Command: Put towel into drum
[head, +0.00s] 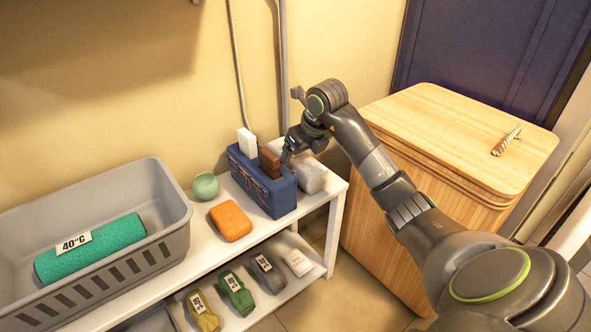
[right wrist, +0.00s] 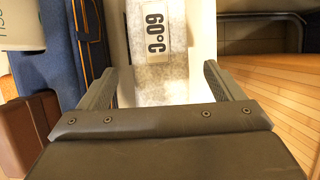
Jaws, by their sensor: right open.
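A light grey towel (head: 311,174) lies at the right end of the white shelf top. Its white label reads 60°C in the right wrist view (right wrist: 155,35). A rolled green towel (head: 105,246) labelled 40°C lies in the grey basket (head: 168,251). No drum is in view. My left gripper is not in view.
A blue caddy (head: 266,193) holding a white and a brown item stands close left of the grey towel. An orange sponge (head: 231,221) and green bowl (head: 205,186) are further left. Several labelled bundles (head: 236,292) lie on the lower shelf. A wooden hamper (head: 450,130) stands right.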

